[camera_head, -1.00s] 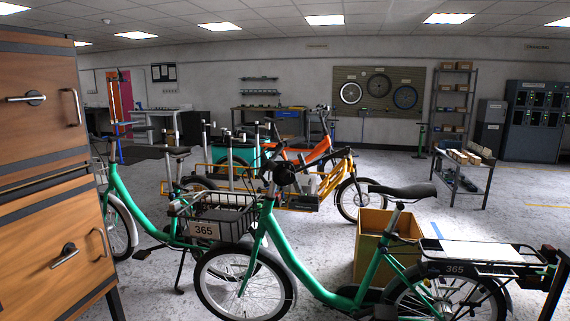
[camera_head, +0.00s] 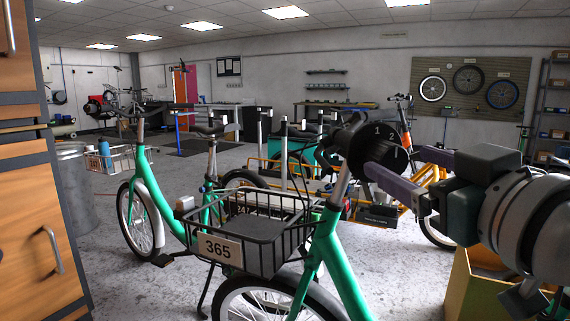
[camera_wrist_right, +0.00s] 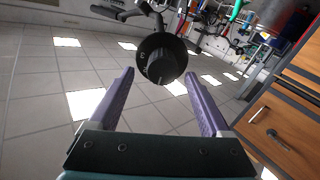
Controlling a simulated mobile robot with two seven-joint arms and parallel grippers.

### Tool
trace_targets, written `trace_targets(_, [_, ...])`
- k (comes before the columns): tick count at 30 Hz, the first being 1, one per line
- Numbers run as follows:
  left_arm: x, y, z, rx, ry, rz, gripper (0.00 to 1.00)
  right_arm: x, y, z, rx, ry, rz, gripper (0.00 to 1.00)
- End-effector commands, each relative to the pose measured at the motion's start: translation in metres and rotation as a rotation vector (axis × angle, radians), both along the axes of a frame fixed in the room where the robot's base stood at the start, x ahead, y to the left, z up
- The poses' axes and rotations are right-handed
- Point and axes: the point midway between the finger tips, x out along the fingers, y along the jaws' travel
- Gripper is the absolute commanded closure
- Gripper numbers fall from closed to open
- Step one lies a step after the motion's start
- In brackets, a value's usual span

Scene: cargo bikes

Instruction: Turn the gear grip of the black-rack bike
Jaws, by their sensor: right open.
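The gear grip (camera_head: 378,146) is a black round knob with white numbers 1 and 2 on its face, on the handlebar of the near green bike (camera_head: 318,246). Its front basket (camera_head: 262,232) carries a 365 plate; its rear is out of view. My right gripper (camera_head: 396,160) comes in from the right, open and empty, with its purple fingertips at the grip. In the right wrist view the gear grip (camera_wrist_right: 158,62) shows between the two fingertips of my right gripper (camera_wrist_right: 159,76). I cannot tell whether they touch it. My left gripper is not in view.
A wooden cabinet (camera_head: 40,170) stands close at the left. Another green bike (camera_head: 147,190) stands behind the basket. A cardboard box (camera_head: 475,285) is below my right arm. An orange bike (camera_head: 405,138) stands farther back. Grey floor is open at the left middle.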

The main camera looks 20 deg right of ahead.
Motion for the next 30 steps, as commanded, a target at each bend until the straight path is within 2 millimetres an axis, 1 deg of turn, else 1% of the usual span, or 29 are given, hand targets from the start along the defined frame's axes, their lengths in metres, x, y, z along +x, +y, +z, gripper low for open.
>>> trace_targets(3, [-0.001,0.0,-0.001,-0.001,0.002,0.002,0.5,0.021,-0.004,0.002,0.0,-0.003,0.0,0.19])
trace_targets(9, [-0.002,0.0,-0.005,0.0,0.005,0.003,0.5,0.055,-0.01,0.001,0.002,0.0,0.001,0.19])
trace_targets(12, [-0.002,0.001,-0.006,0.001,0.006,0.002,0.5,0.068,-0.013,0.001,0.001,0.001,0.001,0.19])
trace_targets(15, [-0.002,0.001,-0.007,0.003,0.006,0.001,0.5,0.076,-0.014,0.0,0.0,0.002,0.001,0.19])
trace_targets(19, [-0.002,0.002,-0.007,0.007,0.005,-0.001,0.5,0.082,-0.015,0.001,0.001,0.003,0.0,0.19])
trace_targets(26, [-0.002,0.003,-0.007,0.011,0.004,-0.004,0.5,0.082,-0.015,0.001,0.001,0.003,0.001,0.19])
trace_targets(30, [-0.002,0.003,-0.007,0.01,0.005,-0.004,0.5,0.082,-0.015,0.001,0.001,0.003,0.001,0.33])
